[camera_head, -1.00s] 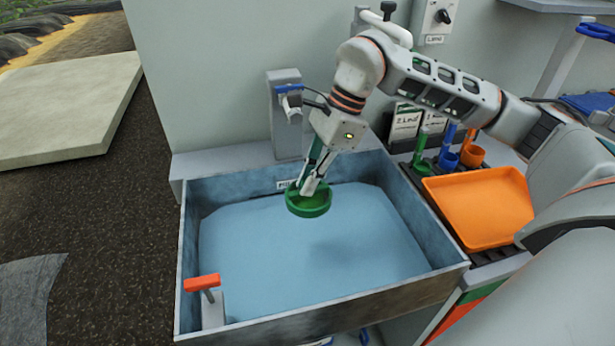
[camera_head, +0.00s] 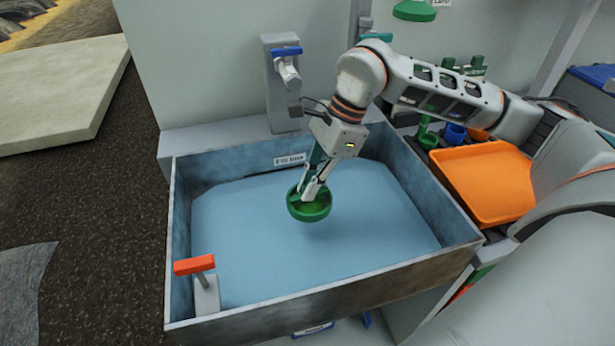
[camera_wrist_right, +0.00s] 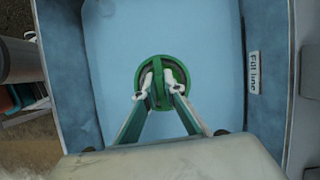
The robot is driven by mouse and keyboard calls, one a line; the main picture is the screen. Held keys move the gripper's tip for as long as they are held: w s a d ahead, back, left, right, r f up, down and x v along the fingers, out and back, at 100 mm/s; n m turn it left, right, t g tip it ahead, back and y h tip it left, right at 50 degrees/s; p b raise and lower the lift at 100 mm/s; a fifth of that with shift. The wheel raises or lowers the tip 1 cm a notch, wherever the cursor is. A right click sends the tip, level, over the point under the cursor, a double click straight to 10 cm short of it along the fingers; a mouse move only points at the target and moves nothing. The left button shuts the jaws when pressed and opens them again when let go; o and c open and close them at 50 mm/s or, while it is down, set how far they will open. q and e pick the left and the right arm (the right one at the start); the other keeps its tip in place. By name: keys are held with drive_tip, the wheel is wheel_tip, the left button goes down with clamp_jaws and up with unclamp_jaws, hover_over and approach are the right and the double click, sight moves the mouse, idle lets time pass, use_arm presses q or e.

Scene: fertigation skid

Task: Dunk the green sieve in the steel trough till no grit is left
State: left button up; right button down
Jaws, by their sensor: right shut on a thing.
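The green sieve (camera_head: 310,208) is a round cup held over the steel trough (camera_head: 330,306), in the middle of the head view. My right gripper (camera_head: 308,190) is shut on the sieve's green grip; the wrist view shows its two fingers (camera_wrist_right: 161,88) on a bar across the round sieve (camera_wrist_right: 161,106). Pale blue water (camera_head: 260,240) fills much of the trough. I cannot tell whether the sieve's underside touches the water. The inside of the sieve is mostly hidden by the fingers, so grit cannot be made out. My left gripper does not show.
A tap with a blue handle (camera_head: 286,51) stands behind the trough. A red-orange handle (camera_head: 194,264) rises at its near left corner. An orange tray (camera_head: 490,185) and several coloured cups lie to the right. A fill line label (camera_wrist_right: 254,72) is on the trough wall.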

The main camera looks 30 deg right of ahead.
sight(309, 204)
wheel_tip(309, 204, down, 2)
drive_tip(key=shift+b, duration=0.3)
wheel_tip(309, 204, down, 2)
drive_tip(key=shift+f+b, duration=0.1)
drive_tip(key=shift+b, duration=0.3)
drive_tip(key=shift+f+b, duration=0.3)
drive_tip(key=shift+f, duration=0.45)
drive_tip(key=shift+f+b, duration=0.55)
drive_tip(key=shift+f, duration=1.3)
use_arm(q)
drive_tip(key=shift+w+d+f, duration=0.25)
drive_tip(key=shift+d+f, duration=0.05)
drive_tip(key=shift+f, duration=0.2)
use_arm(e)
drive_tip(key=shift+f, duration=0.15)
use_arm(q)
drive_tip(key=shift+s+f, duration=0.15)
